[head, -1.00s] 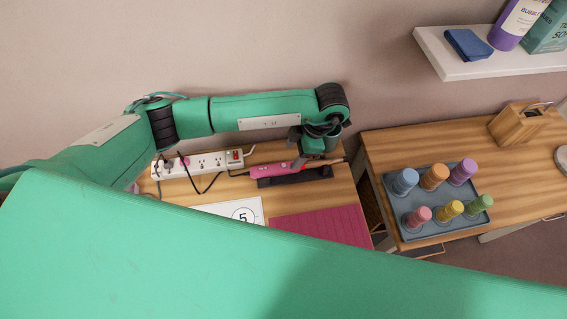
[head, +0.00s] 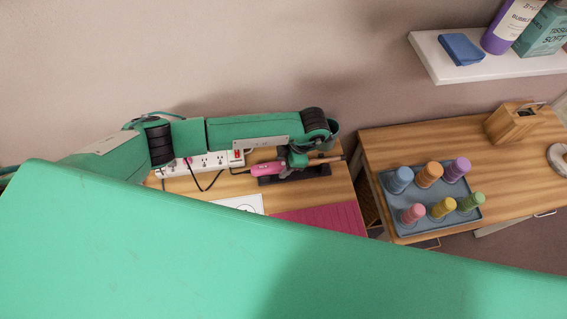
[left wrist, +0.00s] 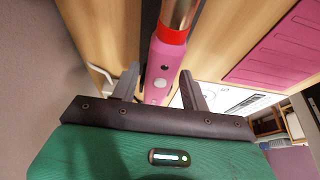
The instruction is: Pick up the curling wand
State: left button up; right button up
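The curling wand has a pink handle (head: 266,169) and a copper-coloured barrel (head: 328,161). It lies across a dark rest (head: 312,172) on the wooden table, its cord running left. In the left wrist view its pink handle (left wrist: 160,78) runs between the fingers of my left gripper (left wrist: 159,80). The fingers stand on either side of the handle, with a gap still visible at the left finger. In the head view my left gripper (head: 297,159) is down over the wand and hides part of it. My right gripper is not in view.
A white power strip (head: 212,161) lies behind the wand at the wall. A magenta mat (head: 325,217) and a white numbered card (head: 240,203) lie in front. A grey tray (head: 408,224) with several coloured pegs stands on the right table. A white shelf (head: 470,70) juts out above.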

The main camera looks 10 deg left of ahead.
pick_arm(q)
grip_shut()
jog(key=shift+r, duration=0.1)
